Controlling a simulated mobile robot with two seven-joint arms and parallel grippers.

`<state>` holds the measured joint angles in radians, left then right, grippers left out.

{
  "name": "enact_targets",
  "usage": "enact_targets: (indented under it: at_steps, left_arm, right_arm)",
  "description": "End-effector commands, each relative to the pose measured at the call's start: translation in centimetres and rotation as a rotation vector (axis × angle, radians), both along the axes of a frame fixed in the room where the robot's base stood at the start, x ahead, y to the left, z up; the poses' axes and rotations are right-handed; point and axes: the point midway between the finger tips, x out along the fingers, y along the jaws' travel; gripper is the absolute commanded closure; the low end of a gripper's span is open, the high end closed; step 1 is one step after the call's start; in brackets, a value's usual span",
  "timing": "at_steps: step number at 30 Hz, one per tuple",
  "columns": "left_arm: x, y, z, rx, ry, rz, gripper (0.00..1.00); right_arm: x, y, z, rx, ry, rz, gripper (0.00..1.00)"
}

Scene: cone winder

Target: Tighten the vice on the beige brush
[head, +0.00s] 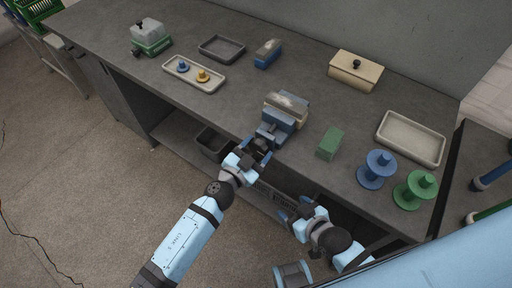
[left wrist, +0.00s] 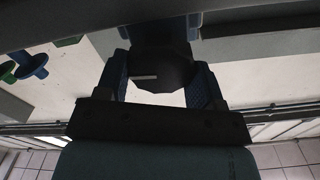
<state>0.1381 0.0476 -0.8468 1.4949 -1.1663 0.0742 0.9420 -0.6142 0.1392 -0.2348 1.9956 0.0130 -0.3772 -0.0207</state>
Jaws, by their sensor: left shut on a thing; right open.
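The blue vice (head: 273,128) stands at the front edge of the grey workbench. The beige brush (head: 298,117), with a greyish top, sits between its jaws; I cannot tell how tightly they press on it. My left gripper (head: 261,150) is shut on the vice's dark knob at the front. In the left wrist view the knob (left wrist: 165,68) lies between the two blue fingers (left wrist: 160,85) and carries a short pale mark. My right gripper (head: 291,212) is open and empty, low in front of the bench, apart from the vice.
A green block (head: 329,144), a blue spool (head: 376,170) and a green spool (head: 414,190) stand right of the vice. A blue brush (head: 267,54), beige box (head: 355,71), dark tray (head: 222,48) and pale trays (head: 194,73) (head: 411,139) lie on the bench.

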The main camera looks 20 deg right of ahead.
Motion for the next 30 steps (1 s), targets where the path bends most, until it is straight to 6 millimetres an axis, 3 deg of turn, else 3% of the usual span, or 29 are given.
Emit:
enact_targets:
  at_steps: [18, 30]
  left_arm:
    - [-0.21, -0.15, -0.22, 0.349, -0.447, 0.0, 0.62]
    - [-0.25, -0.17, -0.31, 0.488, -0.626, 0.0, 0.62]
  right_arm:
    - [-0.08, 0.03, -0.4, -0.001, 0.004, 0.001, 0.26]
    - [-0.08, 0.0, -0.69, -0.001, 0.004, 0.0, 0.26]
